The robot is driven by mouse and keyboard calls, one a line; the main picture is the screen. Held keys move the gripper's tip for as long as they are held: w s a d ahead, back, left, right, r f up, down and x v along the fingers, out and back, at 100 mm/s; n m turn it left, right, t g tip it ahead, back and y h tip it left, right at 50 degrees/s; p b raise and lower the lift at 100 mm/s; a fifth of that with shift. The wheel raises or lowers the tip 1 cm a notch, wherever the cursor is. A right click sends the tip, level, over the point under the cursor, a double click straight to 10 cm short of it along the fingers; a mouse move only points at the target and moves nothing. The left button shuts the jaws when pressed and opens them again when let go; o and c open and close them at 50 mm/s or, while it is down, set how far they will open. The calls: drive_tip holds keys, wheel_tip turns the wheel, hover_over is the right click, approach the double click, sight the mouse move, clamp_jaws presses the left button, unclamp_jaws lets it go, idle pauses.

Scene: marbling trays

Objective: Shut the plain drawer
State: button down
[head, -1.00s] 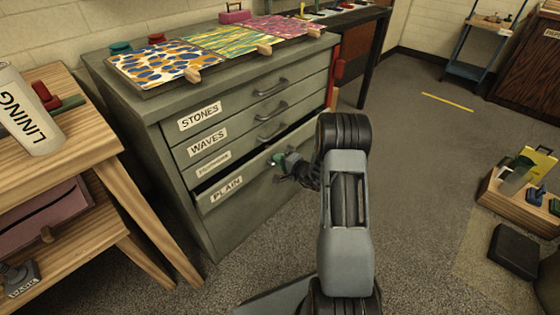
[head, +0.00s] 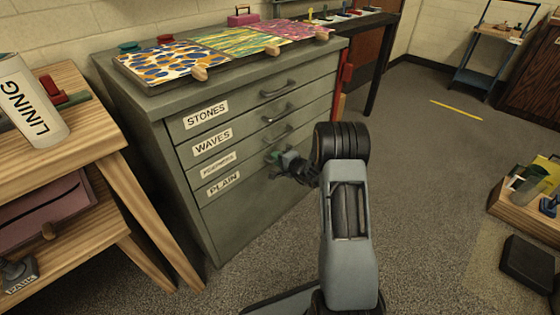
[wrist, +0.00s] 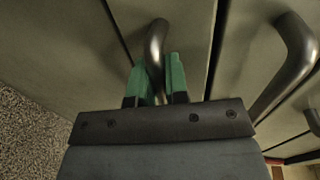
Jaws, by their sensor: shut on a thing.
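The plain drawer (head: 224,183) is the lowest labelled drawer of the grey cabinet (head: 190,242). Its front looks about flush with the drawers above it in the head view, with no dark opening showing. My gripper (head: 274,158) is at the drawer's handle. In the wrist view, the green fingertips of my gripper (wrist: 158,76) are shut on the curved metal handle (wrist: 156,42). Part of the drawer front is hidden behind my arm in the head view.
Drawers labelled Stones (head: 205,115) and Waves (head: 212,141) are above, closed. Marbled sheets lie on the cabinet top. A wooden table (head: 110,135) with a Lining roll (head: 30,105) stands left. A wooden crate (head: 519,213) is at right. Floor between is free.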

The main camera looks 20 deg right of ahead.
drive_tip(key=c, duration=1.4)
unclamp_jaws()
drive_tip(key=shift+w+a, duration=0.15)
drive_tip(key=shift+w, duration=0.1)
drive_tip(key=shift+o, duration=1.3)
drive_tip(key=shift+r, duration=0.1)
drive_tip(key=p+v, duration=0.3)
drive_tip(key=v, duration=1.1)
